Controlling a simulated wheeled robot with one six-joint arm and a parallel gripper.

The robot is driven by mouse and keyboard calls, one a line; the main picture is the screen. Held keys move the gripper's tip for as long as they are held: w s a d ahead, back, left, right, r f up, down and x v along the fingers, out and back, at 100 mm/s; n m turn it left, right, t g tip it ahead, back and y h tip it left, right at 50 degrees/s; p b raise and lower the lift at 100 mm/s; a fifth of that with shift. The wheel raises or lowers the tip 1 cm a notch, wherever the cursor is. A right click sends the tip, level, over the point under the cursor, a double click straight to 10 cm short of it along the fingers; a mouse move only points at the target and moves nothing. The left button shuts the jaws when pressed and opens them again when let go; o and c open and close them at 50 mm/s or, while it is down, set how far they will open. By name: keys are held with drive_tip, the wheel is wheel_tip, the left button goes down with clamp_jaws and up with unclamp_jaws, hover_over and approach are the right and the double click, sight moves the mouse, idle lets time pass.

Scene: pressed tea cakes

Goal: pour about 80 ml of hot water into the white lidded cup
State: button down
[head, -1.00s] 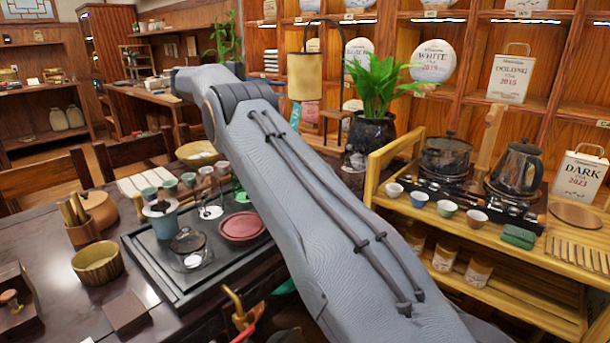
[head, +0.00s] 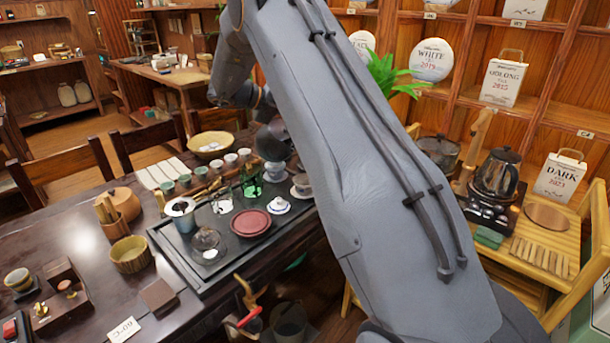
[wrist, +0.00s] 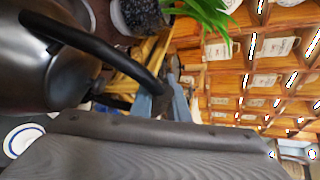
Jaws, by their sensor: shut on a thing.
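My gripper (wrist: 164,100) is shut on the black looped handle of a dark kettle (wrist: 45,70) in the wrist view. In the head view the dark kettle (head: 277,142) hangs at the far right end of the tea tray, below my wrist. Small white pieces stand beneath and in front of it. The kettle's spout and any water are not clearly visible.
The black tea tray (head: 190,268) holds a red round dish (head: 250,222), a glass pot (head: 207,243) and several small cups. A woven bowl (head: 211,144) stands behind. Another kettle (head: 497,175) sits on the right shelf. A blue-rimmed white dish (wrist: 22,138) shows in the wrist view.

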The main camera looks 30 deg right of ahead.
drive_tip(key=shift+s+d+f+m+t+y+p, duration=0.2)
drive_tip(key=shift+s+d+f+m+t, duration=0.1)
drive_tip(key=shift+s, duration=0.25)
drive_tip(key=shift+s+d+f+m+t+y+p, duration=0.15)
drive_tip(key=shift+s+f+m+t, duration=0.1)
drive_tip(key=shift+s, duration=0.25)
drive_tip(key=shift+f, duration=0.15)
drive_tip(key=shift+s, duration=0.15)
drive_tip(key=shift+s+d+f+m+t, duration=0.15)
drive_tip(key=shift+s+f+m+t, duration=0.1)
drive_tip(key=shift+s, duration=0.1)
drive_tip(key=shift+s+d+f+m+t+y, duration=0.15)
drive_tip(key=shift+s+d+m+t+y, duration=0.2)
drive_tip(key=shift+s, duration=0.3)
idle(0.4)
drive_tip(key=shift+f, duration=0.45)
idle(0.6)
